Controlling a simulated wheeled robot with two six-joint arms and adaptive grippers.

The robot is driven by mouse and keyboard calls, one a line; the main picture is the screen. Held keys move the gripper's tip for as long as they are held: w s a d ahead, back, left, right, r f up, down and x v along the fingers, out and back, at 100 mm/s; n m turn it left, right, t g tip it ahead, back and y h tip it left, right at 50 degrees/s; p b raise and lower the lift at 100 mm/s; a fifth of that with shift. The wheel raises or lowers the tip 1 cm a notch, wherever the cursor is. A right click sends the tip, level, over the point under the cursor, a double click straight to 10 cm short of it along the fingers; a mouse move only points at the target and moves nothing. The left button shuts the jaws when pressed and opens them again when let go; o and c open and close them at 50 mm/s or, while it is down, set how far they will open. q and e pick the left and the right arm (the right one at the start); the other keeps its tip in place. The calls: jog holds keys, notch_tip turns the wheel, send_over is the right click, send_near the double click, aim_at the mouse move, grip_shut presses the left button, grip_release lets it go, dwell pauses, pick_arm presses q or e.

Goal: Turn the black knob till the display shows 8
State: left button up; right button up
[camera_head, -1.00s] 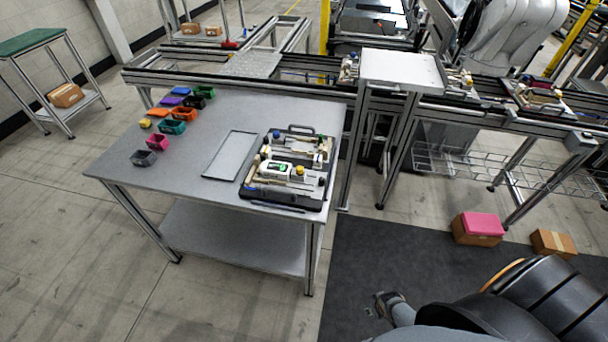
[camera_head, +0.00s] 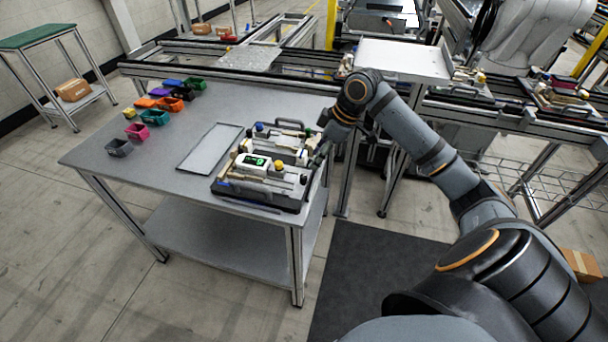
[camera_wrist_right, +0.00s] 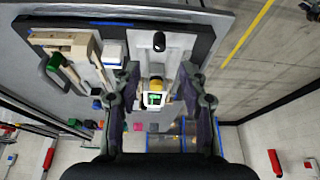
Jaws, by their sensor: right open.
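The fixture pallet (camera_head: 232,188) lies near the table's right edge. It carries a white box with a lit green display (camera_head: 256,160), which also shows in the right wrist view (camera_wrist_right: 154,99); its digit is too small to read. A black knob (camera_wrist_right: 158,41) stands on a white strip in the right wrist view. A yellow knob (camera_head: 279,164) is beside the display. My right gripper (camera_wrist_right: 158,69) is open and empty above the pallet. The black knob lies beyond its fingertips, roughly in line with the gap. My left gripper is not in view.
An empty grey tray (camera_head: 209,147) lies left of the pallet. Several coloured bins (camera_head: 155,117) stand at the table's left back. A white raised shelf (camera_head: 402,58) and conveyor rails are behind. The table's front left is clear.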

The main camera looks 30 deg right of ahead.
aim_at(305, 176)
jog(key=x, duration=0.9)
grip_shut()
